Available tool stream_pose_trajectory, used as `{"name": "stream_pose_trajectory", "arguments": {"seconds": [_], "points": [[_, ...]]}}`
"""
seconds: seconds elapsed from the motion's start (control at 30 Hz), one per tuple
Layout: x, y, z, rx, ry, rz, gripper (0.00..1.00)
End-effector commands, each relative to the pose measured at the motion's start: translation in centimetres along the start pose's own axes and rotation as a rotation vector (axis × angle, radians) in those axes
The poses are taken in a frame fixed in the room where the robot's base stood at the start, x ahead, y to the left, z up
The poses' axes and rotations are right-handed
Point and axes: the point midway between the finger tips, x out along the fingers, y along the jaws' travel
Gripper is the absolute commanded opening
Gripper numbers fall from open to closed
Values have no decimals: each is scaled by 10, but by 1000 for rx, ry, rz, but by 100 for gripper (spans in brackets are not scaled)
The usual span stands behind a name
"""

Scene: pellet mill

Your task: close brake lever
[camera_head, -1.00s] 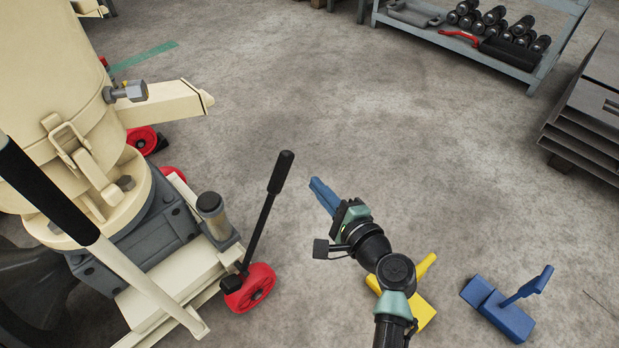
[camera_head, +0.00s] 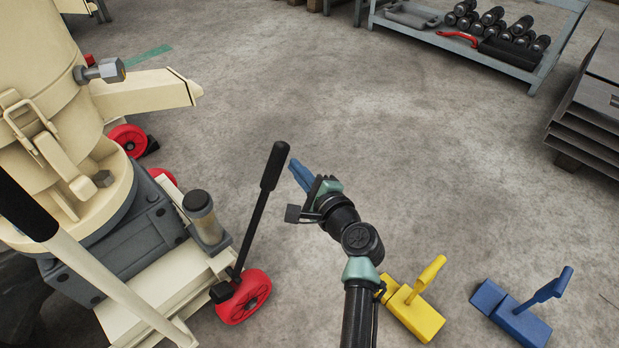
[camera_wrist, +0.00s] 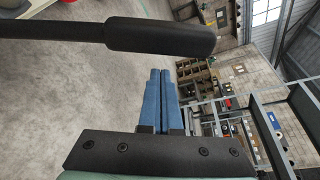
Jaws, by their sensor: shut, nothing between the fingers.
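The brake lever (camera_head: 262,201) is a black rod with a thick black grip, standing up and tilted right beside a red wheel (camera_head: 244,296) of the cream machine. My gripper (camera_head: 298,172) has blue fingers, shut and empty, just right of the lever's grip in the head view. In the wrist view the lever's grip (camera_wrist: 160,36) lies across the top, beyond the tips of my shut fingers (camera_wrist: 161,75). I cannot tell whether they touch; a gap seems to show.
The cream machine (camera_head: 66,135) fills the left, with a black-ended handle (camera_head: 95,275) in front. A yellow block (camera_head: 415,314) and a blue block (camera_head: 512,316) with upright handles lie on the floor at lower right. A shelf (camera_head: 460,42) stands at the back. The middle floor is clear.

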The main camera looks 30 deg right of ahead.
Motion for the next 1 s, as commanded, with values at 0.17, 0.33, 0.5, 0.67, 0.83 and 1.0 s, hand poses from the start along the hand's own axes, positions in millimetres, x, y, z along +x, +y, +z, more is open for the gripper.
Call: {"name": "stream_pose_trajectory", "arguments": {"seconds": [0.17,0.33,0.5,0.67,0.83,1.0], "points": [[-5,0,14,-1,-1,1,0],[-6,0,18,0,-1,1,0],[-6,0,18,0,-1,1,0],[-7,0,19,-2,-1,0,0],[-11,-2,30,-32,-2,-9,0],[-20,-2,58,-112,-6,-33,0]]}}
